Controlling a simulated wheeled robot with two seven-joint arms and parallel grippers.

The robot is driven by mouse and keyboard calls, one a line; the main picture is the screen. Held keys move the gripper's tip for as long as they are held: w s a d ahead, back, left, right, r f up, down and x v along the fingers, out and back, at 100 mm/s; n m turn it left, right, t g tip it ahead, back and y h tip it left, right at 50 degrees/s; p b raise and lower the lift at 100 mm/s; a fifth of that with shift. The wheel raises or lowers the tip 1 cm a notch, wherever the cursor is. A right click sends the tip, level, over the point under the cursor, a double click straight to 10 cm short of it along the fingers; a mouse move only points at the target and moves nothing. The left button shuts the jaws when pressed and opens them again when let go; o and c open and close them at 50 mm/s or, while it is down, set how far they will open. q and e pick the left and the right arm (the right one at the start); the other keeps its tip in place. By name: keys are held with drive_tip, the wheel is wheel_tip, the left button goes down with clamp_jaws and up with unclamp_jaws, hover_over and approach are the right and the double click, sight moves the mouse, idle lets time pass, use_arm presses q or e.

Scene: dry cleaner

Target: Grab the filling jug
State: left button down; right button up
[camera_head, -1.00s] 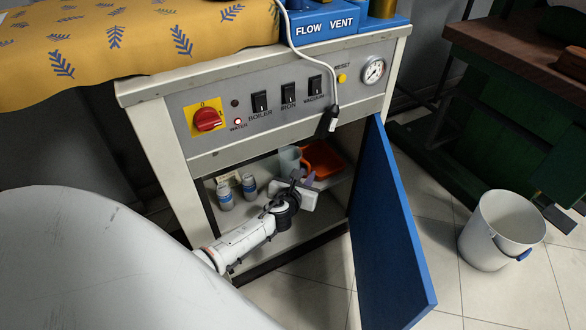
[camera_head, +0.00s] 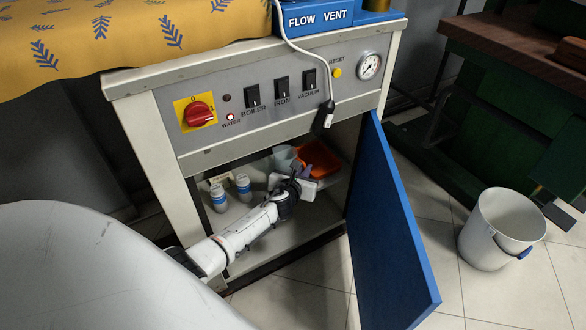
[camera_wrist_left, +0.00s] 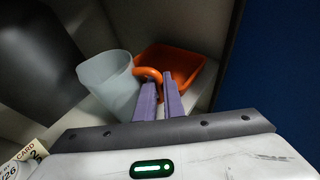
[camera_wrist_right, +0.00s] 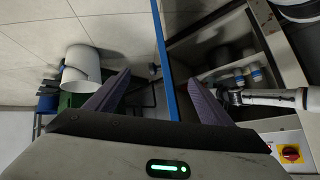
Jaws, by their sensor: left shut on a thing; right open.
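The filling jug is a pale, translucent cup (camera_head: 283,157) with an orange handle, standing in the open cabinet under the ironing unit. The left wrist view shows the jug (camera_wrist_left: 108,85) upright, with its handle (camera_wrist_left: 148,73) on the right. My left gripper (camera_head: 299,180) reaches into the cabinet. Its purple fingers (camera_wrist_left: 160,84) are shut on the handle, hiding part of it. My right gripper (camera_wrist_right: 157,80) is open and empty in the right wrist view, outside the cabinet. It does not show in the head view.
An orange tray (camera_head: 318,160) sits behind the jug. Two small bottles (camera_head: 231,190) stand left of my left arm. The blue door (camera_head: 390,225) hangs open on the right. A white bucket (camera_head: 498,230) stands on the floor. A cable (camera_head: 328,108) hangs above the cabinet.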

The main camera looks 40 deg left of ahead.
sight(304, 165)
use_arm(q)
drive_tip(key=shift+r, duration=0.1)
drive_tip(key=shift+r+p, duration=0.35)
drive_tip(key=shift+p, duration=0.05)
wheel_tip(304, 165, up, 3)
drive_tip(key=shift+f+p, duration=0.1)
drive_tip(key=shift+p, duration=1.1)
drive_tip(key=shift+s, duration=0.25)
drive_tip(key=s+d+p, duration=0.2)
drive_tip(key=s+d, duration=0.1)
drive_tip(key=s, duration=0.5)
drive_tip(key=s+d+p, duration=0.2)
drive_tip(key=s+d, duration=0.1)
drive_tip(key=s, duration=0.5)
drive_tip(key=shift+s, duration=0.2)
use_arm(e)
drive_tip(key=shift+m+t+h, duration=0.4)
drive_tip(key=shift+m+h, duration=0.2)
drive_tip(key=shift+h, duration=0.3)
drive_tip(key=shift+s+d+r, duration=0.15)
drive_tip(key=shift+s+d, duration=0.1)
drive_tip(key=shift+d, duration=0.45)
drive_tip(key=shift+s+d+r, duration=0.1)
drive_tip(key=shift+s+d, duration=0.1)
drive_tip(key=shift+d, duration=0.45)
drive_tip(key=shift+s+d+r, duration=0.15)
drive_tip(key=shift+s+d, duration=0.1)
drive_tip(key=shift+d, duration=0.45)
